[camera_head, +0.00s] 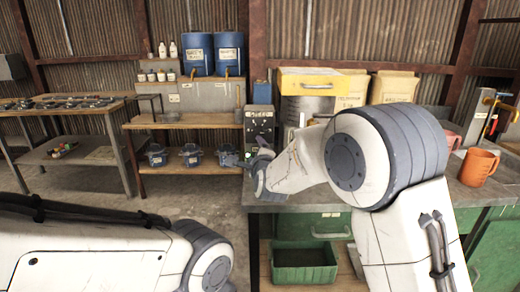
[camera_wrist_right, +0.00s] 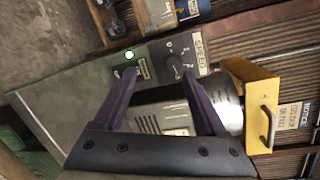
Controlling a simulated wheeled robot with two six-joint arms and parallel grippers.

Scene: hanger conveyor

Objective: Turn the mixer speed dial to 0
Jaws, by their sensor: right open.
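The mixer's dark control box (camera_head: 260,122) stands on the bench at the centre of the head view. In the right wrist view, its face carries a SPEED label (camera_wrist_right: 199,50), a dark speed dial (camera_wrist_right: 174,62) and a lit green light (camera_wrist_right: 129,55). My right gripper (camera_wrist_right: 154,70) is open in front of this face, with nothing between its fingers. Its right-hand fingertip overlaps the dial in the picture; I cannot tell whether they touch. The dial's setting is too small to read. In the head view my right gripper (camera_head: 256,165) is partly hidden by its arm. My left gripper is out of view.
The mixer has a yellow top (camera_head: 310,82) and stands beside the box. Paper sacks (camera_head: 394,88) are behind my right arm. An orange mug (camera_head: 478,167) sits at the bench's right. A green bin (camera_head: 304,264) is below. A shelf (camera_head: 185,121) stands to the left.

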